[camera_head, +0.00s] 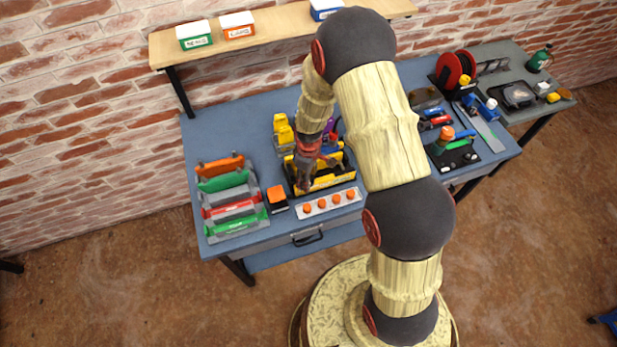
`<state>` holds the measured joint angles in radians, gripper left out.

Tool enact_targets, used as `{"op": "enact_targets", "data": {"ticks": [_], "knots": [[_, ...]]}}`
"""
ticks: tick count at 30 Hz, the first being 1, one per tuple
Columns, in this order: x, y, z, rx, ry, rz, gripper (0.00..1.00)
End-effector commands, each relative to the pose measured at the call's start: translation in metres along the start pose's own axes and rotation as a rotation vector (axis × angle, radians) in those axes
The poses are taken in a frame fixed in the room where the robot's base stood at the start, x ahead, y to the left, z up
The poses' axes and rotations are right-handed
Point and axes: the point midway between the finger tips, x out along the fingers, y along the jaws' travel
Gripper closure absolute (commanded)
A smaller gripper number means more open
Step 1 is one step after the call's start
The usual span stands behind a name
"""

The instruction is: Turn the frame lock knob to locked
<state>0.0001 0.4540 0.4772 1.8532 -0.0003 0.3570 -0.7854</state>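My gripper (305,183) points down over a yellow and black frame-like fixture (335,183) in the middle of the blue workbench (372,210). The gripper is small and dark in this view, so I cannot tell whether its fingers are open or touch anything. I cannot pick out the frame lock knob for certain; the gripper and my arm hide part of the fixture. A pale strip with several orange round knobs (329,203) lies just in front of the fixture. An orange-topped black block (277,198) sits to its left.
A rack of green, red and orange holders (231,203) stands at the bench's left end. Yellow parts (283,130) stand behind the fixture. Tools and a red reel (455,69) are to the right. A shelf (270,36) with small boxes hangs behind.

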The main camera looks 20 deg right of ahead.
Motion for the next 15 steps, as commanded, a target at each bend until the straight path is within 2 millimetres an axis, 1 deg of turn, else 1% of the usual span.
{"op": "enact_targets", "data": {"ticks": [3,15], "knots": [[-0.0002,0.0000,0.0000,0.000,0.000,0.000,0.51],[-0.0003,-0.0001,0.0001,0.000,0.000,0.000,0.74]]}}
